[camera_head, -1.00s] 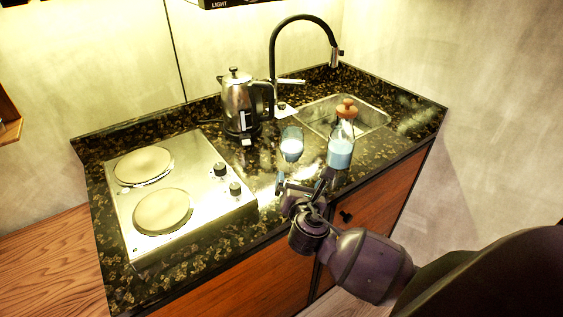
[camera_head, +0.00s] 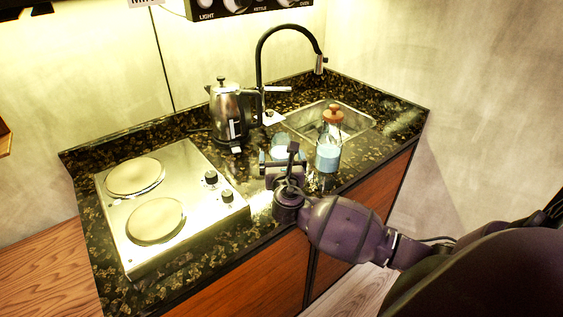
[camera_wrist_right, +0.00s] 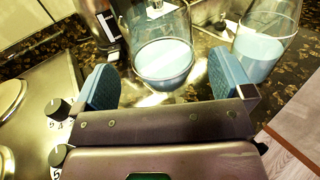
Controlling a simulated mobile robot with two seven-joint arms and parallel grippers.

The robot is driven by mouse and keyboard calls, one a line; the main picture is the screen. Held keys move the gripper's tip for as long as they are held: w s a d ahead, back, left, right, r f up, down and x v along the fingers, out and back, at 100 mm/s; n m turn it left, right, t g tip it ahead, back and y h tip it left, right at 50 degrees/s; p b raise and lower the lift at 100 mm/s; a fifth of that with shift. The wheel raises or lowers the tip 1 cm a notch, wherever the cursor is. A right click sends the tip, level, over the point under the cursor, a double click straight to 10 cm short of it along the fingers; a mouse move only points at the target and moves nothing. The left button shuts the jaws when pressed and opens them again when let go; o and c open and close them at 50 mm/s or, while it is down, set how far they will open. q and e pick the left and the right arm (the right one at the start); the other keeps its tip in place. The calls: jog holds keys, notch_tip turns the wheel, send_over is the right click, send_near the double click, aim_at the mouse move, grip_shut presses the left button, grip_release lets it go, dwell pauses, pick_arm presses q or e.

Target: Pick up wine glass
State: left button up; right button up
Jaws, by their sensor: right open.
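The wine glass (camera_head: 281,141), clear with pale blue liquid, stands on the dark speckled counter, partly hidden behind my right gripper (camera_head: 283,160) in the head view. In the right wrist view the glass (camera_wrist_right: 163,62) is upright, centred straight ahead. My right gripper (camera_wrist_right: 167,80) is open there, with one blue-padded finger to each side of the glass's lower part. Gaps show between the pads and the glass. I cannot tell how far the fingertips reach along it. My left gripper is not in view.
A corked bottle (camera_head: 328,157) with blue liquid stands close to the right of the glass. A metal kettle (camera_head: 226,115) stands behind left. A two-plate hob (camera_head: 190,170) is at the left, and a sink (camera_head: 350,122) with a black tap (camera_head: 258,70) lies behind.

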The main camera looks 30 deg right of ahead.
jog(key=shift+x, duration=1.95)
jog(key=shift+s, duration=0.1)
jog(key=shift+c, duration=0.3)
jog(key=c, duration=0.9)
jog(key=shift+c, duration=1.2)
jog(key=shift+r, duration=0.1)
